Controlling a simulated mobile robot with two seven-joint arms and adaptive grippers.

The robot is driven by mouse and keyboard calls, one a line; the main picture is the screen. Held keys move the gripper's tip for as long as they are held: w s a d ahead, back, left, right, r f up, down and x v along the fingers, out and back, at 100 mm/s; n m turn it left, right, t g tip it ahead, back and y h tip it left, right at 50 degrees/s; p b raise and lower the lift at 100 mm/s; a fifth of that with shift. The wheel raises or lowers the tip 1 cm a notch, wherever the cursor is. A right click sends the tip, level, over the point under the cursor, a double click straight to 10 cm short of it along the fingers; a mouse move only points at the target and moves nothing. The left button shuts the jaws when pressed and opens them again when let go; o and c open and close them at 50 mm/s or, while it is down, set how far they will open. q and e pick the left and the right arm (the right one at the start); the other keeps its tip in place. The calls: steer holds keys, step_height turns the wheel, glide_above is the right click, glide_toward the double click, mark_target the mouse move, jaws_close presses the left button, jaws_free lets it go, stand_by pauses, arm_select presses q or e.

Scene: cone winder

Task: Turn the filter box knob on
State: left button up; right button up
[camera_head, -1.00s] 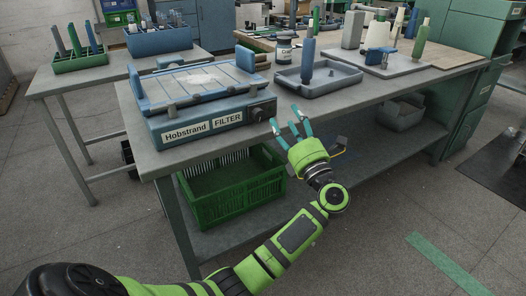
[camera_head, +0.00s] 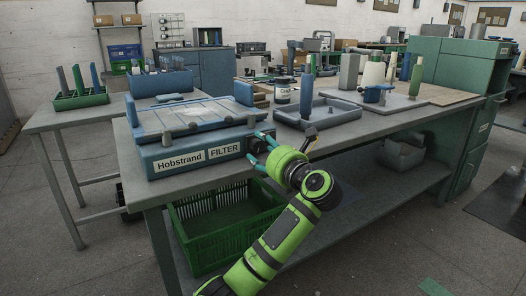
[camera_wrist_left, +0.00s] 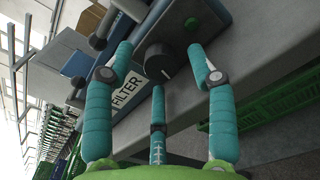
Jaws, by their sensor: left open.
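The blue filter box (camera_head: 170,155) sits on the grey bench, with "Hobstrand" and "FILTER" labels on its front. Its dark round knob (camera_wrist_left: 161,60) shows in the left wrist view, with a pale pointer mark on its face. In the head view the knob (camera_head: 256,145) is partly hidden by my fingers. My left gripper (camera_head: 258,152) is open, its teal fingers close in front of the knob. In the wrist view the fingers of the left gripper (camera_wrist_left: 165,80) spread around the knob's sides, and I see no clear contact. My right gripper is not in view.
A grey-blue tray (camera_head: 345,112) with an upright blue cone stands right of the filter box. A green crate (camera_head: 200,262) sits on the shelf below. The bench's front edge (camera_head: 400,138) runs beneath my left wrist. A white jar (camera_head: 282,92) stands behind.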

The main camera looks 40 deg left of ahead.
arm_select(q)
jaws_close()
steer(key=shift+r, duration=0.1)
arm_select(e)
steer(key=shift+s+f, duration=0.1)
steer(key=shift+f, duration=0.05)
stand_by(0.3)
